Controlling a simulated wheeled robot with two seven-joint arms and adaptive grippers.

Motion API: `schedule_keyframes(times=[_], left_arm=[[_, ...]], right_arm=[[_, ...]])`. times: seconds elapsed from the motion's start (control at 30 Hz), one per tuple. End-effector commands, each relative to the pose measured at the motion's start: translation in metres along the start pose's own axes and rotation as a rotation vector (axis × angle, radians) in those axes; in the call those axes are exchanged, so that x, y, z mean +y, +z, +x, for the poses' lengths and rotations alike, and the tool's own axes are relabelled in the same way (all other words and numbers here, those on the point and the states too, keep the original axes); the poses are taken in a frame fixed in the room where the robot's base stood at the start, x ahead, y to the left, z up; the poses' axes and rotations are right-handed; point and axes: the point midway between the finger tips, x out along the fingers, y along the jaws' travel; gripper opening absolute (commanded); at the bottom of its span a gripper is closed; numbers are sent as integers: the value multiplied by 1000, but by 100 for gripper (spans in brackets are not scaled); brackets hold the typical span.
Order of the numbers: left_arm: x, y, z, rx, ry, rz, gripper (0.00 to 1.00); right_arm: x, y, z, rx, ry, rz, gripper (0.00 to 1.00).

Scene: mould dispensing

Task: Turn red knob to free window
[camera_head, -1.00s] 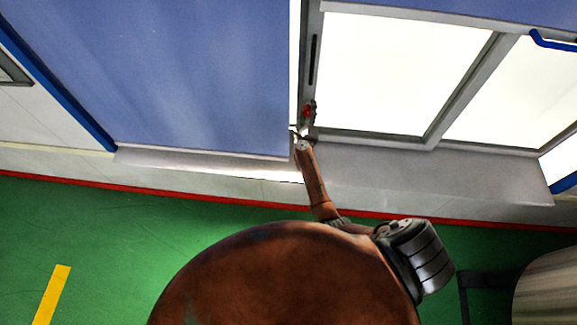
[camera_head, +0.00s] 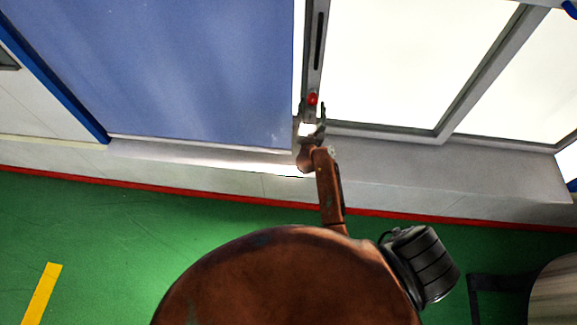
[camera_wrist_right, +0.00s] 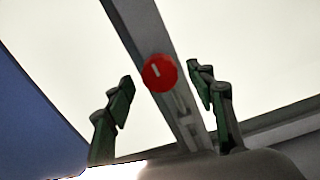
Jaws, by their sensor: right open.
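The red knob (camera_head: 312,99) sits on the grey window frame (camera_head: 314,60), low on its upright left bar. In the right wrist view the knob (camera_wrist_right: 160,73) is round with a short pale mark on its face. My right gripper (camera_head: 313,112) is open just below the knob in the head view. In the right wrist view its two fingers (camera_wrist_right: 162,88) stand apart to the left and right of the knob, and I see no contact. The bright window (camera_head: 415,60) lies right of the bar. My left gripper is not in view.
A blue wall panel (camera_head: 190,70) lies left of the window frame. A pale ledge (camera_head: 460,175) runs below the window. Green floor (camera_head: 100,230) with a red edge line lies in front. A dark-framed object (camera_head: 480,290) stands at the lower right.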

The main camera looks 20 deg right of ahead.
Motion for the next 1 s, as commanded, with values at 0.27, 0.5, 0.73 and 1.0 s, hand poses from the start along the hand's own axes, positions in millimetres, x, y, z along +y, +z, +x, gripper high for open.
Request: schedule_keyframes(times=[0.27,0.5,0.73,1.0], left_arm=[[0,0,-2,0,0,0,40],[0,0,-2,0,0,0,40],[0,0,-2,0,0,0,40],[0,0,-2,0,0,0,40]], right_arm=[[3,14,-44,-58,44,-114,50],[24,46,-68,-229,190,-465,50],[50,57,-101,-372,336,-798,50],[75,46,-144,-506,508,-1161,50]])
